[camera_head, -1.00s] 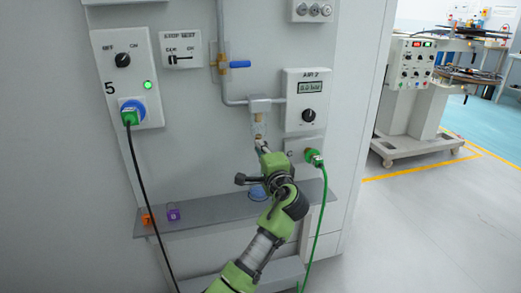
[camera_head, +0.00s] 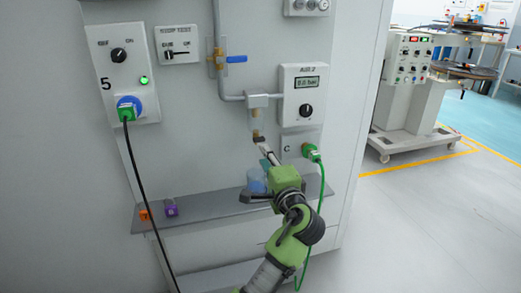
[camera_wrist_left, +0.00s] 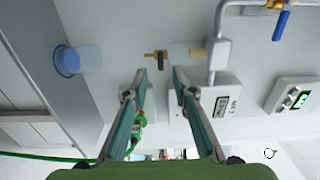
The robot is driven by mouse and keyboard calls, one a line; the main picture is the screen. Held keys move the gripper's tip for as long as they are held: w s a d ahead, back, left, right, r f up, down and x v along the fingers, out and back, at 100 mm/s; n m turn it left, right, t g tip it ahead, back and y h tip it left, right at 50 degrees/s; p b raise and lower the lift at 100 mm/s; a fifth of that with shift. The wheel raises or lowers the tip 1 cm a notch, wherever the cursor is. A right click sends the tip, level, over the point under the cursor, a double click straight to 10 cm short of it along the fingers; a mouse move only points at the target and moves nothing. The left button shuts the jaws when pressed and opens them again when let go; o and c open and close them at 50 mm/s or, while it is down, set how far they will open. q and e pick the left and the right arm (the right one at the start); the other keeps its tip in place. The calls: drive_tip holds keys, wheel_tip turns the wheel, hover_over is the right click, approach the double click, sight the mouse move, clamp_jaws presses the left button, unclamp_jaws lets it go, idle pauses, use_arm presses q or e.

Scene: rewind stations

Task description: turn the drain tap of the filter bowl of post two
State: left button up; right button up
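The filter bowl (camera_head: 256,116) hangs under a grey block on the pipe, left of the AIR 2 panel (camera_head: 303,96). Its small brass drain tap (camera_head: 257,136) is at the bottom. In the left wrist view the bowl (camera_wrist_left: 183,53) lies sideways, and the brass tap with a dark part (camera_wrist_left: 156,55) is just beyond my fingertips. My left gripper (camera_head: 264,151) is just below the tap. In the left wrist view my gripper (camera_wrist_left: 160,74) is open, with an empty gap between its fingers. My right gripper is not in view.
A blue-tinted cup (camera_head: 257,180) stands on the grey shelf (camera_head: 210,205) below, partly behind my gripper. A green plug (camera_head: 311,152) with its cable is close on the right. A blue-handled valve (camera_head: 236,59) is above. Open floor is at right.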

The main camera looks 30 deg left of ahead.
use_arm(q)
drive_tip(key=v, duration=0.3)
drive_tip(key=shift+s+d, duration=0.2)
idle(0.3)
